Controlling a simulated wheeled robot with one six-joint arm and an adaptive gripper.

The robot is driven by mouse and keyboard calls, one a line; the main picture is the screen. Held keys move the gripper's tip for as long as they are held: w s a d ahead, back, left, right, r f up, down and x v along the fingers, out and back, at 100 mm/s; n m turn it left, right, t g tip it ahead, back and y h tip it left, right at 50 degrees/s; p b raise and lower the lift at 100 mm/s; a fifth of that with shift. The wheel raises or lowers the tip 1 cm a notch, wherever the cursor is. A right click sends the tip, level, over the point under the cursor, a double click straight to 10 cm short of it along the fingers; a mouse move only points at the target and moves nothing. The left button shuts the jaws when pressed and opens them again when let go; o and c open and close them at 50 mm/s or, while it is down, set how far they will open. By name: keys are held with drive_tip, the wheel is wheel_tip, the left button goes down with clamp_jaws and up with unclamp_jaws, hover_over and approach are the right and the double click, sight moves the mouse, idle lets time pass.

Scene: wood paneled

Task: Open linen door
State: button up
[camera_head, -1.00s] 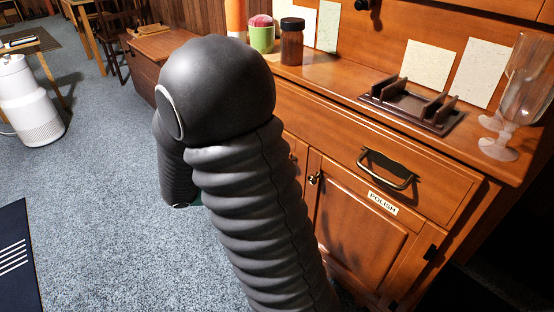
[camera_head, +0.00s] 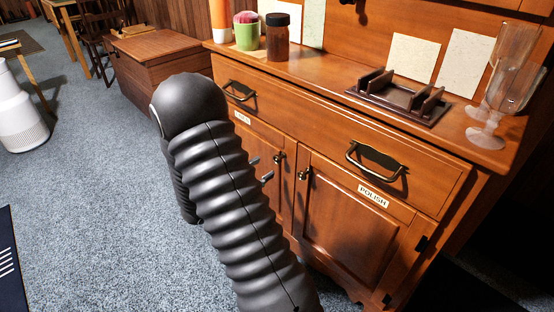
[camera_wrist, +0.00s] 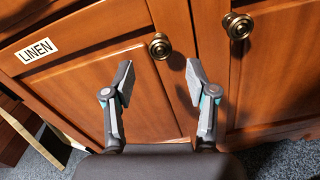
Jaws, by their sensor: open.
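The linen door (camera_wrist: 90,85) is a reddish-brown wooden panel with a white LINEN label (camera_wrist: 37,50) above it. It looks shut. Its round brass knob (camera_wrist: 160,46) is near its upper right corner. My gripper (camera_wrist: 158,78) is open and empty. Its two fingers point at the door just below the knob, which sits ahead of the gap between them without being held. In the head view the knob (camera_head: 279,158) shows just right of my fingertips (camera_head: 261,170). My arm hides much of the linen door there.
The polish door (camera_head: 350,210) is to the right, with its own knob (camera_head: 304,174) close to the linen knob. Drawers with handles (camera_head: 377,161) are above. Jars (camera_head: 277,37), a dark rack (camera_head: 398,96) and glasses (camera_head: 492,110) stand on the top. Carpet is free at left.

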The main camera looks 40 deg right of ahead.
sight(275, 160)
drive_tip(key=d, duration=0.7)
drive_tip(key=shift+w, duration=0.3)
clamp_jaws()
